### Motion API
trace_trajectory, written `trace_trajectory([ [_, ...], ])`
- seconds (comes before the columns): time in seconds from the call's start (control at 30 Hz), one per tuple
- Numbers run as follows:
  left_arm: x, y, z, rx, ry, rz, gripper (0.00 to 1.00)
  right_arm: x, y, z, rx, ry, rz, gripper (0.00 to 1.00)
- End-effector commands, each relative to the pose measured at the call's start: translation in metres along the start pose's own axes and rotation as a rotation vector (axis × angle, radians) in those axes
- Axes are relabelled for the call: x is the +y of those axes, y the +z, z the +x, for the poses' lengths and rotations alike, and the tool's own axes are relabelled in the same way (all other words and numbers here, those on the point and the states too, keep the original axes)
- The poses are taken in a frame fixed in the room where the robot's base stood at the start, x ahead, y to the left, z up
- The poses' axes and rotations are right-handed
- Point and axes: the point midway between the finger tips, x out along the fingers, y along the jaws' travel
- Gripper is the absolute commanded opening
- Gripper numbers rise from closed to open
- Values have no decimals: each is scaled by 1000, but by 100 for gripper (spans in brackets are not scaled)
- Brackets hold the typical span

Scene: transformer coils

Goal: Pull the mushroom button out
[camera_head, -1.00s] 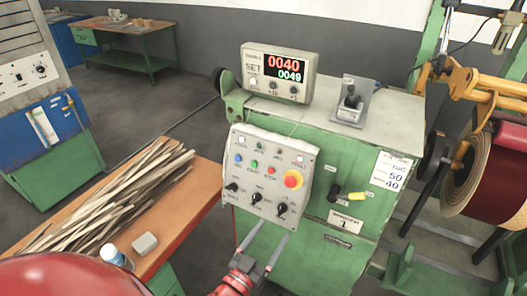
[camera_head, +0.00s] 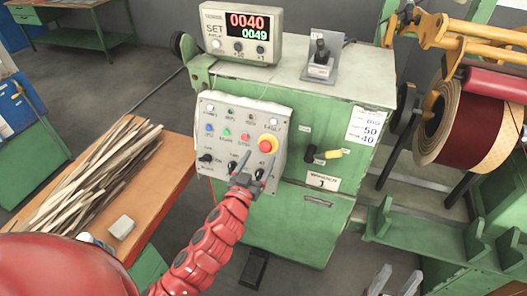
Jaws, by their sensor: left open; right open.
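The mushroom button (camera_head: 268,143) is a red knob on a yellow ring at the right side of the grey control panel (camera_head: 216,128). The panel is on the front of the green machine cabinet (camera_head: 310,215). My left gripper (camera_head: 257,167), on the red arm, is open and in front of the panel's lower right part. Its fingers point up and stand just below the button. They hide some of the lower knobs. I see nothing between them. My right gripper (camera_head: 396,276) is open and empty at the bottom right edge, far from the button.
A counter display (camera_head: 240,33) and a joystick box (camera_head: 320,62) stand on the cabinet. A wooden bench (camera_head: 160,190) with strips is on the left. A coil (camera_head: 470,125) is on the right.

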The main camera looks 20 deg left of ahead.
Motion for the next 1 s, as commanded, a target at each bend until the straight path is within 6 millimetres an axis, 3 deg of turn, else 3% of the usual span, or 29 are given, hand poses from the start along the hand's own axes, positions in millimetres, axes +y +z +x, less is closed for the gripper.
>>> trace_trajectory([
  [0.1,1,-3,20,2,2,0,79,0,-1,6,0,0,0,50],
  [0.3,1,-1,39,0,2,-1,79,0,-2,10,0,0,0,50],
  [0.67,1,0,43,0,1,-1,79,0,-2,10,0,0,0,50],
  [1.0,1,0,43,0,1,-1,22,0,-2,10,0,0,0,50],
])
